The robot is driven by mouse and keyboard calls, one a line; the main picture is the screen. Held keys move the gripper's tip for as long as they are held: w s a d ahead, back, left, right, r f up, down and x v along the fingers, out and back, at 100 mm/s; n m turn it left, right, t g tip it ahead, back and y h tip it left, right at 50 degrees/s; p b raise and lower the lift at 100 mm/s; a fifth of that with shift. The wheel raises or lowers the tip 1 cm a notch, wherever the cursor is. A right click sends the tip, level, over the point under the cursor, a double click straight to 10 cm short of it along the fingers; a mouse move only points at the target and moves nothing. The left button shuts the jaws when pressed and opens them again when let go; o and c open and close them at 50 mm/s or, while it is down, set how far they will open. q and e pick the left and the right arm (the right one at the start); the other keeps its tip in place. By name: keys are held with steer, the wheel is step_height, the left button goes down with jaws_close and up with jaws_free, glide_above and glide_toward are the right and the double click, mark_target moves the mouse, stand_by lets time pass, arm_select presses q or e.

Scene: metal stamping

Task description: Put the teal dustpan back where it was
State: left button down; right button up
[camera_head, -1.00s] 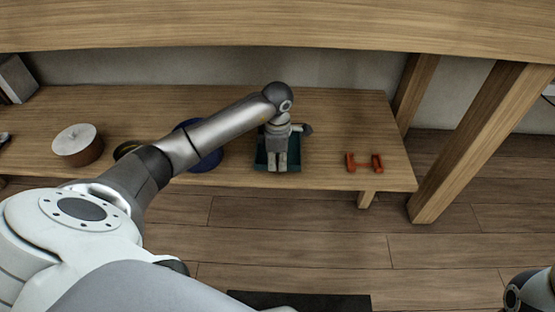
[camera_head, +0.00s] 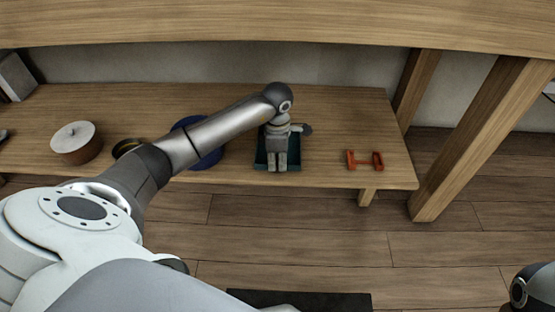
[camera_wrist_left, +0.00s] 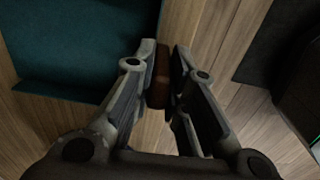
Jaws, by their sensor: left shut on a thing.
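The teal dustpan (camera_head: 294,160) lies on the wooden shelf, right of its middle, largely covered by my left gripper (camera_head: 278,166) in the head view. In the left wrist view the teal pan (camera_wrist_left: 75,45) fills the upper left, with its rim close to the wood. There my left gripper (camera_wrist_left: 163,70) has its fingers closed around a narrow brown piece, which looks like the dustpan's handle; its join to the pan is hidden. I cannot tell whether the pan rests fully on the shelf. My right gripper is not in view.
An orange-red bracket-like object (camera_head: 365,161) lies right of the dustpan. A blue round dish (camera_head: 212,157) stands left, partly behind my arm. A thick wooden leg (camera_head: 480,140) stands right.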

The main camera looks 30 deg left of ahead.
arm_select(q)
steer(key=shift+f, duration=0.1)
steer(key=c, duration=1.4)
jaws_free()
steer(key=shift+o, duration=0.2)
step_height(320, 180, up, 12)
steer(key=shift+s, duration=0.1)
